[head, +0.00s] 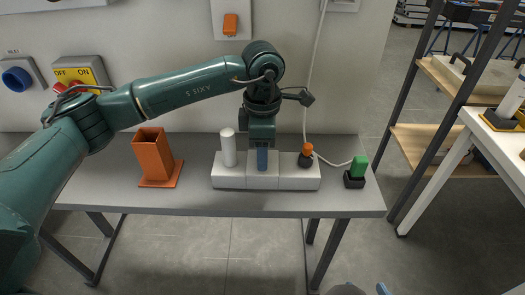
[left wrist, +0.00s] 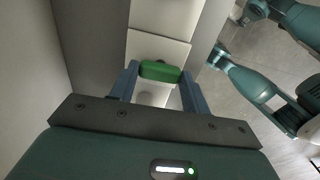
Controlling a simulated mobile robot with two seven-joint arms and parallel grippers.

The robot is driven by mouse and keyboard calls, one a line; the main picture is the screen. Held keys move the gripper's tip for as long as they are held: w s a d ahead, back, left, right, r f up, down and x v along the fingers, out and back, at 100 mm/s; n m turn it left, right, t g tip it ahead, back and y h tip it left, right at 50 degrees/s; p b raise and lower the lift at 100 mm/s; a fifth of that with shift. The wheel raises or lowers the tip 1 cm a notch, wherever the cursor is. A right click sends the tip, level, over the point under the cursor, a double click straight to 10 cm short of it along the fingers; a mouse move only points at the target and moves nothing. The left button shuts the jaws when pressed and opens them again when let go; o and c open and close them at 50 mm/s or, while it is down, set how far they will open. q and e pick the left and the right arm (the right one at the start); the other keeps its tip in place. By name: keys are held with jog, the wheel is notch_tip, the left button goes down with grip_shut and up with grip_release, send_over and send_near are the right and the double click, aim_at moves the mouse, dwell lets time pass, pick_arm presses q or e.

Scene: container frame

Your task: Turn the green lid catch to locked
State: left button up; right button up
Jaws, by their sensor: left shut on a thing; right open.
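The green lid catch (left wrist: 160,72) is a short rounded green bar on a white block, seen between my left fingers in the left wrist view. It lies crosswise, with its ends against the two blue fingers. My left gripper (head: 262,158) points down at the middle section of the white block (head: 232,184) in the head view and is shut on the catch. There the gripper hides the catch. My right gripper (head: 383,288) shows only as a blue tip at the bottom edge of the head view. The right arm also appears at upper right in the left wrist view.
A white cylinder (head: 228,148) and an orange knob (head: 306,150) stand on either side of my left gripper. An orange holder (head: 153,158) stands at left. A green block on a black base (head: 355,177) stands at right with a cable. The table front (head: 200,202) is clear.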

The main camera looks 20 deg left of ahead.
dwell(0.4)
pick_arm(q)
jog(key=o, duration=1)
jog(key=shift+r, duration=0.1)
notch_tip(320, 180, up, 13)
